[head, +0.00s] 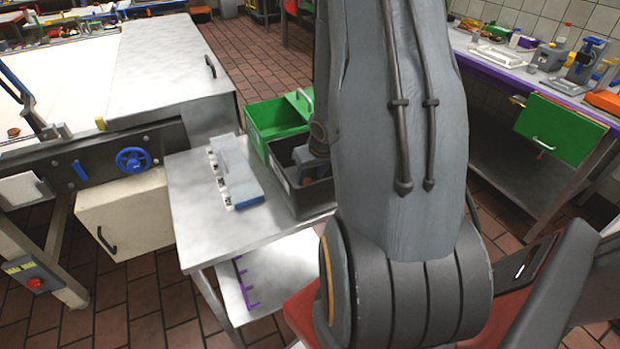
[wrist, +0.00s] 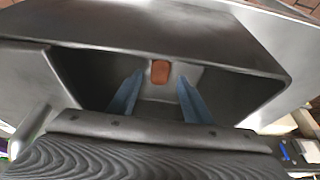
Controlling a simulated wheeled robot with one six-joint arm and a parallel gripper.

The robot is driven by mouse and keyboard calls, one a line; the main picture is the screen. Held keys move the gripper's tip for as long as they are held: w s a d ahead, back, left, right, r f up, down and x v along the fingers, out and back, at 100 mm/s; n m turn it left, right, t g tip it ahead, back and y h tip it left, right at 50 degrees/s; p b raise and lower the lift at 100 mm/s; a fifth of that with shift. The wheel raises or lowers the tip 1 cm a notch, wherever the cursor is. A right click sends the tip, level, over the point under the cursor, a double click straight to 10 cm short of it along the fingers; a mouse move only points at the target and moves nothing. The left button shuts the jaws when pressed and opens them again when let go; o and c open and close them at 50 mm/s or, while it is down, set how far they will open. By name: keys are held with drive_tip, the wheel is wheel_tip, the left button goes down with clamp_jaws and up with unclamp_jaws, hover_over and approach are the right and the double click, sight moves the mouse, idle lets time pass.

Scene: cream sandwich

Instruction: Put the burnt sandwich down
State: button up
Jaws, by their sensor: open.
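My gripper (wrist: 159,88) is open, its two blue fingers spread and reaching into a dark grey bin (wrist: 262,95). A small reddish-brown piece, apparently the burnt sandwich (wrist: 160,71), lies in the bin just beyond and between the fingertips. Gaps show between it and both fingers in the picture. In the head view the dark bin (head: 318,198) stands on a metal table, and my gripper (head: 312,168) is low over it, largely hidden by my arm. The sandwich does not show in that view.
A green bin (head: 277,118) stands behind the dark bin. A grey and blue rack-like device (head: 236,172) lies left of them on the metal table (head: 195,222). A machine with a blue handwheel (head: 133,160) is at the left. The table's front left is clear.

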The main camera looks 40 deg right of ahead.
drive_tip(key=d+p+v, duration=0.1)
drive_tip(key=p+v, duration=0.2)
drive_tip(key=v, duration=0.6)
drive_tip(key=s+a+r+n, duration=0.1)
drive_tip(key=a+r, duration=0.3)
drive_tip(key=a, duration=0.4)
drive_tip(key=s+a+r+g, duration=0.1)
drive_tip(key=a+r, duration=0.3)
drive_tip(key=a, duration=0.5)
drive_tip(key=s+a+r+n+y, duration=0.1)
drive_tip(key=a+r, duration=0.3)
drive_tip(key=a, duration=0.4)
drive_tip(key=shift+s+a+n+g, duration=0.2)
drive_tip(key=shift+s+n+g, duration=0.15)
drive_tip(key=shift+s, duration=0.35)
